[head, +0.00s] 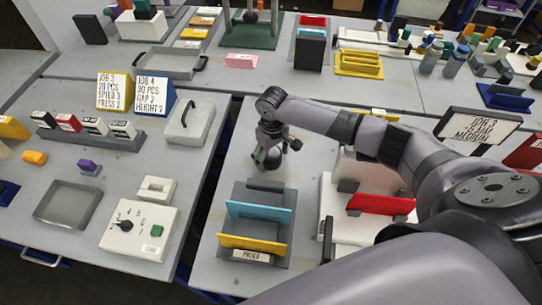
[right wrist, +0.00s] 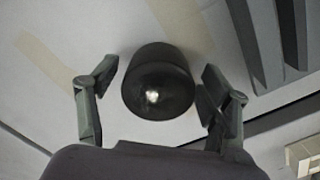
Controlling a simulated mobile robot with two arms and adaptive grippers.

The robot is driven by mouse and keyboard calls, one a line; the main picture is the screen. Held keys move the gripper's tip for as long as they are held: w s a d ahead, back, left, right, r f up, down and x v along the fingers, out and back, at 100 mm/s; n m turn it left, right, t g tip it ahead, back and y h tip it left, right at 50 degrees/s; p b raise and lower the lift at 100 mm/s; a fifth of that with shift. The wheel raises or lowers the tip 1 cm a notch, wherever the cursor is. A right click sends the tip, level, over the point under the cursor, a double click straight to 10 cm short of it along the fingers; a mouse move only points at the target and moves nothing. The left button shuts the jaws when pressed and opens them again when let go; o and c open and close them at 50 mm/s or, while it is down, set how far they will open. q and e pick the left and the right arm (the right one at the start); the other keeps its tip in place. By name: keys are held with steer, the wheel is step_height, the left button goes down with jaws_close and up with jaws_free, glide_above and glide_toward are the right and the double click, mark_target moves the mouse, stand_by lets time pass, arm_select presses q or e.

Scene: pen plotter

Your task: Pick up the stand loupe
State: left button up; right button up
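The stand loupe appears to be the short, dark, shiny round-topped cylinder (right wrist: 158,85) in the right wrist view. It stands on the light table top between the two fingers of my right gripper (right wrist: 160,80). The gripper is open, with a clear gap to the left finger; the right finger is very close to the cylinder, and I cannot tell if it touches. In the head view my right gripper (head: 267,156) points down at the table behind the grey rack, and largely hides the cylinder. My left gripper is not in view.
The grey rack (head: 238,195) with blue and yellow plates stands just in front of my right gripper. A red piece (head: 380,204) on a pale machine is to its right.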

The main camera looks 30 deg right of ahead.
steer(key=c, duration=1)
steer(key=shift+r, duration=0.15)
